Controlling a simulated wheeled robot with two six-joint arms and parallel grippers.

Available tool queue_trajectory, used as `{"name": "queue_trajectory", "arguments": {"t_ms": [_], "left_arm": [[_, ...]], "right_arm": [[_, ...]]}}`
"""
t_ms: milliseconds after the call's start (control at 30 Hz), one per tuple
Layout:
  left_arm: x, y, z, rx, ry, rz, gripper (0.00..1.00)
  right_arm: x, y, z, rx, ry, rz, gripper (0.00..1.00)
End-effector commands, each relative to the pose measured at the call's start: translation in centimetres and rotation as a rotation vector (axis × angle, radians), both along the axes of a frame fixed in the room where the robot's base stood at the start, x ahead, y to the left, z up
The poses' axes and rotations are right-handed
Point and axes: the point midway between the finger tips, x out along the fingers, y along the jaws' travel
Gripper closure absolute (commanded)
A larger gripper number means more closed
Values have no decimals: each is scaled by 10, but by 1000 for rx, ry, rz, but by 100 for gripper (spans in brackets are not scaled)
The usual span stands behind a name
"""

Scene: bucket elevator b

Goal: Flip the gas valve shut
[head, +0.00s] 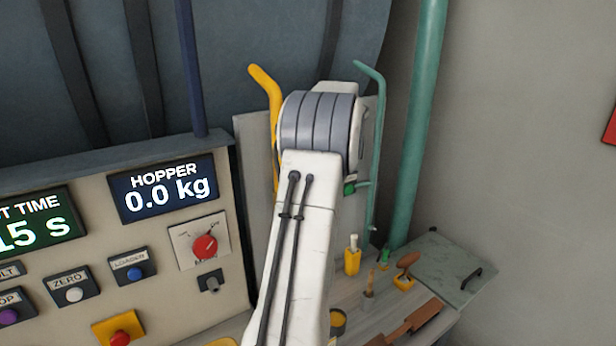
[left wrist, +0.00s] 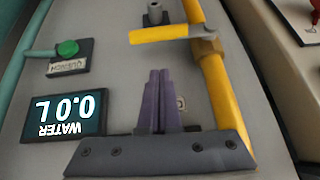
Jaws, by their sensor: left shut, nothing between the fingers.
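In the left wrist view, a yellow gas pipe (left wrist: 222,90) runs down the right side of the grey panel. Its valve has a brass-coloured body (left wrist: 207,46) and a flat yellow lever (left wrist: 160,34). The lever points left, crosswise to the pipe. My left gripper (left wrist: 158,75) is shut and empty. Its purple fingertips appear below the lever in the picture, apart from it as far as I can tell. In the head view, the pipe's bent yellow top (head: 262,80) shows, but my white arm hides the valve and the gripper. My right gripper is not in view.
In the head view, a control panel (head: 150,235) stands left; a teal pipe (head: 378,150) and a bench with tools (head: 455,265) are right.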

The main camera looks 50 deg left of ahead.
Motion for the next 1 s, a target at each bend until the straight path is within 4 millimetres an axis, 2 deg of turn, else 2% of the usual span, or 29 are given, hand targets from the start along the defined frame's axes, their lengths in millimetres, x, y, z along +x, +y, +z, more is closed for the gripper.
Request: {"name": "queue_trajectory", "arguments": {"t_ms": [33,200,500,667,1000], "left_arm": [[0,-7,6,3,-6,-1,100],[-2,-27,35,4,-8,-2,100],[-6,-52,74,0,-4,-1,100],[-8,-55,81,1,-3,-1,100],[-8,-55,81,0,-2,0,100]], "right_arm": [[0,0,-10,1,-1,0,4],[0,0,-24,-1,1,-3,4],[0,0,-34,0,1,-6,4],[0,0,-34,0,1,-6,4],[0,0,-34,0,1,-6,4]]}}
